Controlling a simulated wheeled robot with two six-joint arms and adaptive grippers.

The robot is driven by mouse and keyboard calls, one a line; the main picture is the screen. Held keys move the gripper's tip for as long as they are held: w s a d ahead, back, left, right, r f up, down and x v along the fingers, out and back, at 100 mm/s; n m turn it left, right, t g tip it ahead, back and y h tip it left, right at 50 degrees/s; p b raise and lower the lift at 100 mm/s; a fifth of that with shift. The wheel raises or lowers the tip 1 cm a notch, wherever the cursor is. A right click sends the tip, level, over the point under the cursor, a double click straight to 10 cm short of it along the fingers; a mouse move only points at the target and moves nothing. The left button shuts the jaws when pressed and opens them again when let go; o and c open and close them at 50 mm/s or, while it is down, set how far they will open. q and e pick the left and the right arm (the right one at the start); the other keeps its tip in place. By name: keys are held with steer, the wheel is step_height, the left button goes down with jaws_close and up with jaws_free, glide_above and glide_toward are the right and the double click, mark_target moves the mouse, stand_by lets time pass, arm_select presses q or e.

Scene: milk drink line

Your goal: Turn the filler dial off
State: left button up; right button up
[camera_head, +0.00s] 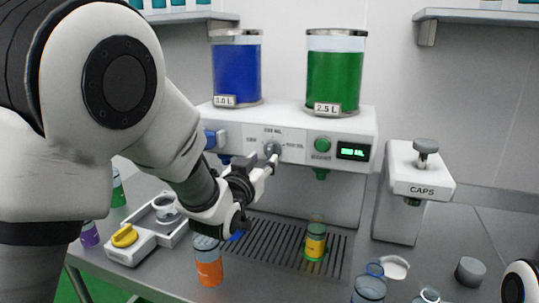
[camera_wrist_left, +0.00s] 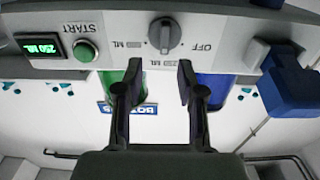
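The filler dial (camera_head: 272,150) is a grey round knob on the front panel of the white filler (camera_head: 367,121). In the left wrist view the dial (camera_wrist_left: 165,35) appears upside down, its grip bar upright in line with a 250 ML mark. The OFF mark (camera_wrist_left: 203,48) is to its right there. My left gripper (camera_head: 267,165) is just in front of the dial; its fingers (camera_wrist_left: 157,76) are open and apart, with nothing visible between them. Whether they touch the dial is unclear. The green display (camera_head: 353,151) seems to read 250 ML. My right gripper is not in view.
A green start button (camera_head: 322,144) and a blue lever (camera_head: 213,139) flank the dial. A yellow-labelled bottle (camera_head: 315,246) stands on the drip grate and an orange bottle (camera_head: 208,268) in front. A caps dispenser (camera_head: 421,178) stands at right.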

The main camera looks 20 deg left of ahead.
mark_target(269, 153)
arm_select(q)
steer(key=w, duration=0.2)
steer(key=w+p, duration=0.1)
steer(key=w, duration=0.2)
steer(key=shift+w+a+f, duration=0.3)
steer(key=shift+w+a, duration=0.05)
steer(key=shift+w+d+r, duration=0.1)
steer(key=shift+d, duration=0.15)
jaws_close()
